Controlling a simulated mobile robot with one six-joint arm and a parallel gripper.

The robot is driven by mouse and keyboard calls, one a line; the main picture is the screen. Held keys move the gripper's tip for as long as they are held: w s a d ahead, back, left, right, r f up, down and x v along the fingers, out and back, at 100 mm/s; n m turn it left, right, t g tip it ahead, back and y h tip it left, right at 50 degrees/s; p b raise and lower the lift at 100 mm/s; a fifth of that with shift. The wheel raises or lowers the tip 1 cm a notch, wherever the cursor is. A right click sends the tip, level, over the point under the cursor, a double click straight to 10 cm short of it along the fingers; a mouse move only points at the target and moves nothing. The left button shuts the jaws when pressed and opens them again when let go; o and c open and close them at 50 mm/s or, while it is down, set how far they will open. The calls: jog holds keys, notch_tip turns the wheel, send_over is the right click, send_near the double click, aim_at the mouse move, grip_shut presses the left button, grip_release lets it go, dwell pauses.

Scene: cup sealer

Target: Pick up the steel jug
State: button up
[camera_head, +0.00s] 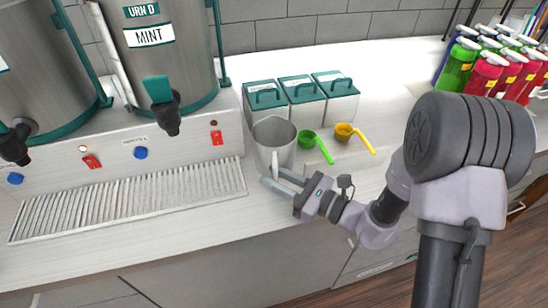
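The steel jug (272,140) stands upright on the white counter, in front of the lidded containers and right of the dispenser base. Its handle (275,163) faces the front of the counter. My gripper (272,176) is at the jug's front, low by the handle, with its two fingers apart and pointing left. The fingertips are at or just in front of the handle's lower end. I cannot tell whether they touch it or whether the handle lies between them.
A green scoop (309,140) and a yellow scoop (346,131) lie right of the jug. Teal-lidded containers (302,100) stand behind. The MINT urn (165,55) and drip grate (130,200) are left. Green and red bottles (487,75) stand far right. The front counter is clear.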

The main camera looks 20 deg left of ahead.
jog(key=shift+a, duration=0.2)
jog(key=shift+d+r, duration=0.1)
grip_shut()
dwell(1.2)
